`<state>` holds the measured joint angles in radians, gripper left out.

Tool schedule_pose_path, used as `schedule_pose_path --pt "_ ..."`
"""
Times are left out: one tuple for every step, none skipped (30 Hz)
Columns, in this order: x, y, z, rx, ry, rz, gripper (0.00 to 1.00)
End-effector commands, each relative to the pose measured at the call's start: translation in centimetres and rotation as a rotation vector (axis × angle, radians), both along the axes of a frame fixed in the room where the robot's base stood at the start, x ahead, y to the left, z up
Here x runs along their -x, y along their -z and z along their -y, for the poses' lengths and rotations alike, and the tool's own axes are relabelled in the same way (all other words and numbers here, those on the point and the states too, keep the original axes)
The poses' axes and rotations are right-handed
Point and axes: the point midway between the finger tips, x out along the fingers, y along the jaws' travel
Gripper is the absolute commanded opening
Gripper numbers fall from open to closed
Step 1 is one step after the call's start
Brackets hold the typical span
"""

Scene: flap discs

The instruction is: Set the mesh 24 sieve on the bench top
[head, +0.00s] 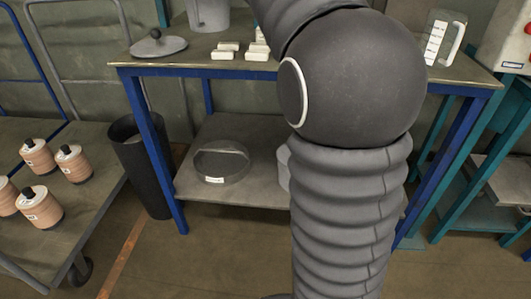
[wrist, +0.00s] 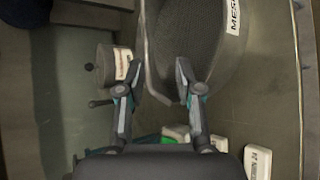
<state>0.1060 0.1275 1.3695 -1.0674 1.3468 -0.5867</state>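A round sieve (wrist: 190,45) with dark mesh and a thin hoop handle (wrist: 149,55) fills the upper middle of the wrist view. Its white label starts "MES"; the number is cut off. My gripper (wrist: 160,62) has its two fingers apart, with the handle between them and clear space on the right finger's side. The sieve is over the bench top (wrist: 270,90); whether it touches cannot be told. My arm hides it in the head view, where the bench top (head: 185,68) shows at left. Another round sieve (head: 222,164) with an arched handle and unreadable label sits on the lower shelf.
White blocks (wrist: 258,163) lie on the bench near my gripper. A labelled cylinder with a dark knob (wrist: 119,63) stands beside the left finger. In the head view, a knobbed lid (head: 160,46) lies at left and a labelled stand (head: 440,38) at right. Disc stacks (head: 40,207) sit on a trolley.

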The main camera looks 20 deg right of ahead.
Motion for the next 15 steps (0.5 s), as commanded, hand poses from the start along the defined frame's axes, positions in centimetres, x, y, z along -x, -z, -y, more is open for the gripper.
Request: schedule_pose_path --pt "1.2 0.6 -0.9 -0.042 -0.012 0.024 0.35" --pt "1.9 1.2 -1.5 -0.075 -0.02 0.041 0.35" --pt "3.0 2.2 -2.5 -0.125 -0.029 0.066 0.35" --pt "3.8 3.0 -3.3 -0.165 -0.036 0.086 0.35" --pt "4.7 3.9 -4.2 -0.208 -0.042 0.107 0.35" --pt "5.9 5.1 -5.4 -0.265 -0.047 0.134 0.35" --pt "6.8 6.0 -6.2 -0.309 -0.049 0.154 0.35" --pt "7.8 7.0 -7.1 -0.352 -0.05 0.174 0.35" --pt "9.1 8.2 -8.3 -0.409 -0.047 0.201 0.35" --pt "10.0 9.1 -9.2 -0.454 -0.045 0.221 0.35" --pt "11.0 10.1 -10.1 -0.497 -0.04 0.241 0.35" --pt "12.3 11.3 -11.4 -0.555 -0.034 0.268 0.35" --pt "13.4 12.3 -12.3 -0.6 -0.027 0.287 0.35" --pt "14.3 13.3 -13.2 -0.643 -0.018 0.307 0.35" --pt "15.7 14.6 -14.4 -0.702 -0.006 0.331 0.35"
